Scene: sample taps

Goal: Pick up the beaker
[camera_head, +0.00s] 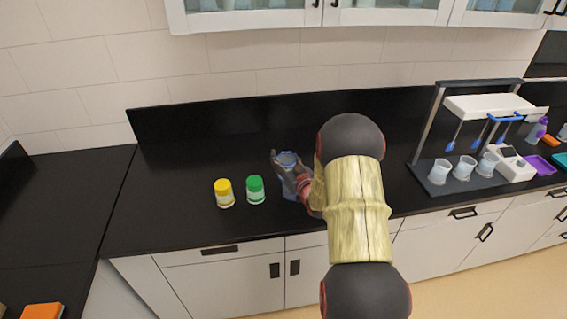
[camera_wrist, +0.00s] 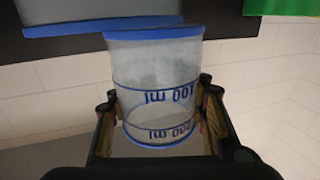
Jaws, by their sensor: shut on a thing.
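The beaker (camera_wrist: 155,80) is clear with blue edges and blue volume markings, which read upside down in the wrist view. It sits between the two fingers of my gripper (camera_wrist: 158,120), which are shut on its sides.
A yellow-capped jar (camera_head: 224,193) and a green-capped jar (camera_head: 256,190) stand left of my gripper on the black counter (camera_head: 160,215). A rack with several cups (camera_head: 440,171) stands at right. Another blue-edged clear thing (camera_wrist: 90,12) shows at the wrist view's top left.

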